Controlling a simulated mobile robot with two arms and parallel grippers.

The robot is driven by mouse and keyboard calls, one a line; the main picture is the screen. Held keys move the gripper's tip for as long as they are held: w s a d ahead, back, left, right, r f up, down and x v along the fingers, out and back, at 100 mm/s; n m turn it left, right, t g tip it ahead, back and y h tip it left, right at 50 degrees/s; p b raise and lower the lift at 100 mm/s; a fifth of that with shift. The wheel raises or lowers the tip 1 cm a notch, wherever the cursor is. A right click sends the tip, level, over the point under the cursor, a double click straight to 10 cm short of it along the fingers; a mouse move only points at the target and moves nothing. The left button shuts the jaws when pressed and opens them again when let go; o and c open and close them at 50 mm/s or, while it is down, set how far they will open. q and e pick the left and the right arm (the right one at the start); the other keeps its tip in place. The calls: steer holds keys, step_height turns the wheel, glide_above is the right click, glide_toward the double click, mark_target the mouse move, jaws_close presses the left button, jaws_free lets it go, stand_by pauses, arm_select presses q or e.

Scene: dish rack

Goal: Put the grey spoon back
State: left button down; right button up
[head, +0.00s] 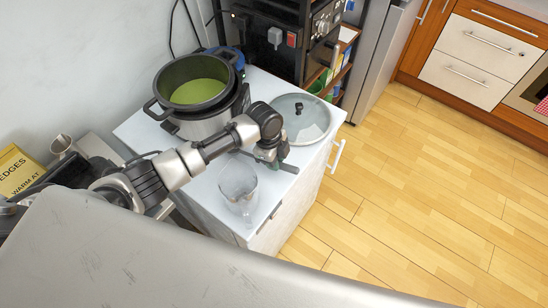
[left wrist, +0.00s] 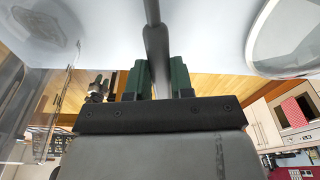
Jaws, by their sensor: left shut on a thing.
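My left gripper (head: 272,157) is above the white cabinet top, between the glass lid and the clear glass container. In the left wrist view its green fingers (left wrist: 159,76) are shut on a dark grey rod-like handle, which I take to be the grey spoon (left wrist: 155,42). The handle runs up out of the top of that view, so its far end is hidden. My right gripper is not in view.
A pot (head: 196,121) with green contents stands at the cabinet's back left. The glass lid (head: 315,128) lies at the right. A clear glass container (head: 238,186) stands near the front. A yellow box (head: 17,172) is at far left. The wooden floor at right is clear.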

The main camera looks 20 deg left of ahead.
arm_select(q)
steer(key=shift+f, duration=0.1)
steer(key=shift+d+f+y, duration=0.2)
steer(key=shift+f+y, duration=0.3)
steer(key=shift+f, duration=0.05)
steer(key=shift+d+f+y, duration=0.1)
steer(key=shift+f+y, duration=0.2)
steer(key=shift+f, duration=0.15)
steer(key=c, duration=1.3)
jaws_free()
steer(key=o, duration=0.5)
steer(key=shift+o, duration=0.2)
